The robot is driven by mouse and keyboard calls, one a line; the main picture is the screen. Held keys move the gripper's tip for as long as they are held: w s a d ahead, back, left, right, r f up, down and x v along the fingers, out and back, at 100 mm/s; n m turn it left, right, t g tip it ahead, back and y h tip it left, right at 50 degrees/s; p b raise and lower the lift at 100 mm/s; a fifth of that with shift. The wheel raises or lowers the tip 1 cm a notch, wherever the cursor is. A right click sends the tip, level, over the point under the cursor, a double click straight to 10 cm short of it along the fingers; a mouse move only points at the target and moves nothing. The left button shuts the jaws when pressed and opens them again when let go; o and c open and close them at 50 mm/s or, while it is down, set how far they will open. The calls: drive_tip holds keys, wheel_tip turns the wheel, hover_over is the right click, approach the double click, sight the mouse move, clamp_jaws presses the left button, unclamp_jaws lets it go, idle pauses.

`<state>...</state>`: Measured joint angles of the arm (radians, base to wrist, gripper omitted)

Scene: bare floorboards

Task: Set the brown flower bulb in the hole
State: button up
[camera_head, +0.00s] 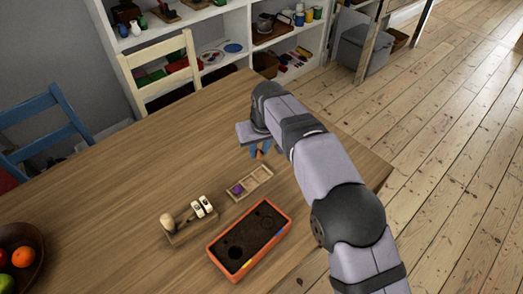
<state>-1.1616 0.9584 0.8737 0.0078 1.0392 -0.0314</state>
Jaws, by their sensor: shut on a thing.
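My gripper (259,153) is above the wooden table, over the far side of the small tray. It is shut on the brown flower bulb (260,155), of which only a small orange-brown part shows below the fingers. An orange planter box (212,253) filled with dark soil stands nearer the camera. A dark round hole (235,252) shows in the soil toward its left end. A fainter round mark lies toward its right end. The bulb is apart from the box.
A shallow wooden tray (231,197) with compartments holds a purple bulb (237,189). A wooden holder (190,232) with a round-headed tool (167,220) and white labels (203,206) stands left of the planter. A fruit bowl (36,243) is at far left. The table's left middle is clear.

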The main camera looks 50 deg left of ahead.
drive_tip(key=s+a+r+n+p, duration=0.2)
drive_tip(key=s+a+r+p, duration=0.25)
drive_tip(key=s+r, duration=0.55)
drive_tip(key=s+d+r+n+p, duration=0.1)
drive_tip(key=s+d+r+p, duration=0.3)
drive_tip(key=s, duration=0.3)
drive_tip(key=shift+g, duration=0.4)
drive_tip(key=s+d+f+p, duration=0.1)
drive_tip(key=d+f, duration=0.3)
drive_tip(key=d, duration=0.2)
drive_tip(key=s+d+f+p, duration=0.1)
drive_tip(key=d+f, duration=0.3)
drive_tip(key=d, duration=0.3)
drive_tip(key=s+d+f+p, duration=0.1)
drive_tip(key=s+d+f, duration=0.1)
drive_tip(key=d+f, duration=0.3)
drive_tip(key=shift+s+d, duration=0.1)
drive_tip(key=shift+d, duration=1.15)
drive_tip(key=a, duration=0.1)
drive_tip(key=a+m, duration=0.1)
drive_tip(key=s+a, duration=0.1)
drive_tip(key=shift+a+r+m+t, duration=0.15)
drive_tip(key=shift+r+m+t, duration=0.15)
drive_tip(key=shift+m, duration=0.1)
